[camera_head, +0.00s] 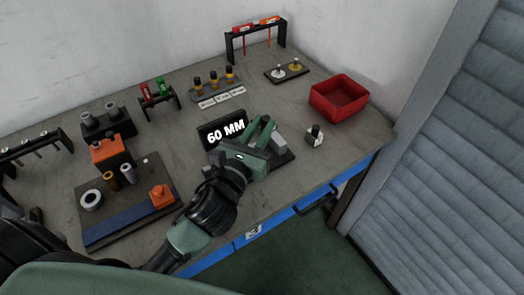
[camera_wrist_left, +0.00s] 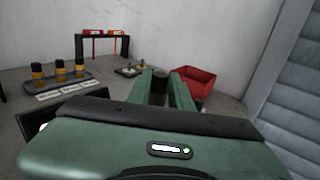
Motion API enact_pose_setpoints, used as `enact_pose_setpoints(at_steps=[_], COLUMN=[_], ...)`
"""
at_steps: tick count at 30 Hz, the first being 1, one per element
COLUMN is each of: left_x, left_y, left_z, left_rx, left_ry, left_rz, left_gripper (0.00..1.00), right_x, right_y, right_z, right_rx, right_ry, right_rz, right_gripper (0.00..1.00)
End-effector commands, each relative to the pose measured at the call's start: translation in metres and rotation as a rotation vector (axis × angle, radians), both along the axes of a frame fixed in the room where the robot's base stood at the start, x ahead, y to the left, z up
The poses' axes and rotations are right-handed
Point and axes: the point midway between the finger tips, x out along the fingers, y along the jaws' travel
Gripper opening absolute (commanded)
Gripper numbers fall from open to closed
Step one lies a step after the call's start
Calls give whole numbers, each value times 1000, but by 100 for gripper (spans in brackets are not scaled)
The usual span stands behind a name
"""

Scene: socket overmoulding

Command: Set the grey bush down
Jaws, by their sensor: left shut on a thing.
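My left gripper (camera_head: 268,127) is over the bench beside the 60 MM display (camera_head: 225,132). Its green fingers point away from me and are shut on a small dark grey piece, taken as the grey bush, seen between the fingertips in the left wrist view (camera_wrist_left: 158,86). The gripper hides most of the bush in the head view, and I cannot tell whether it touches anything below. A dark base with a light grey block (camera_head: 280,142) is right beside the fingers. My right gripper is not in view.
A red bin (camera_head: 339,98) stands at the right, with a small dark-topped block (camera_head: 315,135) in front of it. A dark fixture board (camera_head: 125,210) with a pale ring and orange parts is at the left. Small racks line the back; bare bench lies between.

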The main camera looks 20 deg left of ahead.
Motion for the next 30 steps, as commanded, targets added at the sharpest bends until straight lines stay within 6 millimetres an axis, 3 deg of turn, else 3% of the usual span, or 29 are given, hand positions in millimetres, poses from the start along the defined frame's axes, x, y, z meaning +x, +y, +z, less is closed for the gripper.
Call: enact_pose_setpoints(at_steps=[1, 8, 15, 29, 30], left_x=[0, 0, 0, 0, 0], left_y=[0, 0, 0, 0, 0], left_z=[-13, -32, -67, -74, -73], left_rx=[-2, 0, 0, 1, 1], left_ry=[2, -2, -1, -2, -1], left_rz=[2, 1, 2, -1, -1], left_gripper=[0, 0, 0, 0, 31], right_x=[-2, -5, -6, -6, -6], right_y=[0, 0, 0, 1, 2], right_z=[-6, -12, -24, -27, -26], right_rx=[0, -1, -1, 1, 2], right_ry=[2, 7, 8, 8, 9], right_rz=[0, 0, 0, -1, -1], right_gripper=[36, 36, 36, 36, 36])
